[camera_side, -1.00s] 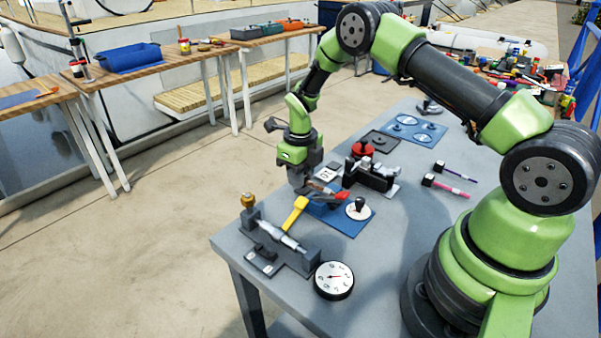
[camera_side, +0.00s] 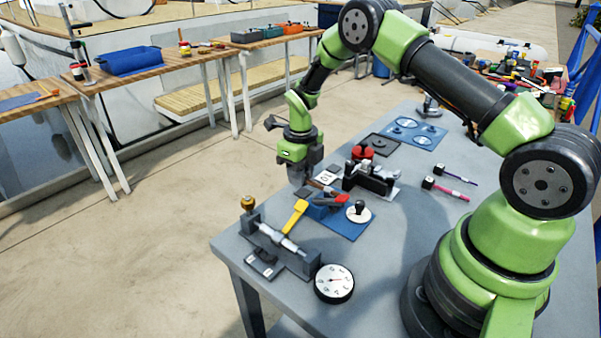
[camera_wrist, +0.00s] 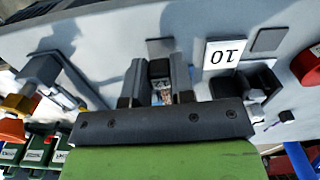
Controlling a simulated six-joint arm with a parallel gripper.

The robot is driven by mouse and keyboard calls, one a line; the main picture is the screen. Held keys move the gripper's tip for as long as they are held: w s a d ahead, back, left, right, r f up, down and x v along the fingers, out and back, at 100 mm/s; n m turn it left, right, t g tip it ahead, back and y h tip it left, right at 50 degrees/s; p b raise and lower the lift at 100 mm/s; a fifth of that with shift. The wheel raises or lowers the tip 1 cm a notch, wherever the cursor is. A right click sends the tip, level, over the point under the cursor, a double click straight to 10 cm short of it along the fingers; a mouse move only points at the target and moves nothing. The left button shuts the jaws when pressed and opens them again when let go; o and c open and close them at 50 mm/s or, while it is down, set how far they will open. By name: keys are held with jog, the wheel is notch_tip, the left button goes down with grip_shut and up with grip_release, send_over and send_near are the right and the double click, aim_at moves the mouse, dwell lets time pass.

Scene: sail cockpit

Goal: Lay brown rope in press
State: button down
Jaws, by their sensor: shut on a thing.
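My gripper (camera_side: 305,178) hangs low over the grey table near its back edge, fingers pointing down. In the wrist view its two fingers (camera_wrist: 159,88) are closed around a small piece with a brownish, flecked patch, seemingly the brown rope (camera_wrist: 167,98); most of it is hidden. I cannot tell which of these is the press.
A blue mat (camera_side: 345,226) with a black-knobbed disc, a yellow-handled tool (camera_side: 294,217) and a white dial (camera_side: 334,282) lie near. Two hammer-like tools (camera_side: 450,190) lie farther right. Bare table shows between.

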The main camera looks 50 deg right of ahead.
jog(key=shift+f, duration=0.55)
dwell(0.4)
jog(key=shift+c, duration=2.4)
grip_release()
jog(key=shift+r, duration=3.55)
